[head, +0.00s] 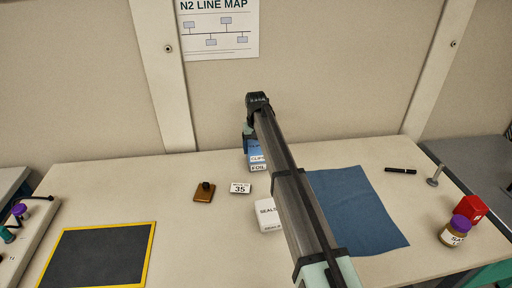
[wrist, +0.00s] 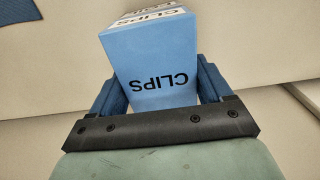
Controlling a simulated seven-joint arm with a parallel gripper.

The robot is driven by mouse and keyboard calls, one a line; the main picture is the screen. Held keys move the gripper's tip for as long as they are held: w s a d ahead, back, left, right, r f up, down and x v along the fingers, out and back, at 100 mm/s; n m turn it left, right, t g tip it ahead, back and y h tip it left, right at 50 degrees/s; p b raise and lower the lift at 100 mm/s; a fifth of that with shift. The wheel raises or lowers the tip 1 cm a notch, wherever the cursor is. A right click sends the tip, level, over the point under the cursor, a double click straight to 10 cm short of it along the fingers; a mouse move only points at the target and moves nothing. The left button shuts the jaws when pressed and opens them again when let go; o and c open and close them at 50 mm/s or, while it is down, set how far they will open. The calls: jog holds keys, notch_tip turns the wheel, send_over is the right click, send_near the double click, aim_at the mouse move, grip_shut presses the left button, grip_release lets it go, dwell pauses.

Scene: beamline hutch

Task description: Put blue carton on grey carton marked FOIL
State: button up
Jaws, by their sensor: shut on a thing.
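The blue carton (head: 255,151), with a white band marked CLIPS, is at the back middle of the table in the head view. It fills the middle of the wrist view (wrist: 152,62). The grey carton marked FOIL (head: 258,168) shows directly below it in the head view; I cannot tell whether the two touch. The wrist view does not clearly show the grey carton. My gripper (wrist: 158,92) is shut on the blue carton, with a blue finger on each side of it. In the head view my arm hides part of both cartons.
A white box marked SEALS (head: 267,214) stands in front, beside my arm. A brown block with a knob (head: 204,192) and a tag marked 35 (head: 240,188) lie to the left. A blue cloth (head: 352,208) lies right. A black, yellow-edged mat (head: 98,257) is front left.

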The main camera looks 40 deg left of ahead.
aim_at(256, 145)
jog(key=o, duration=1)
jog(key=shift+f, duration=0.1)
notch_tip(256, 145, up, 12)
jog(key=shift+r, duration=0.2)
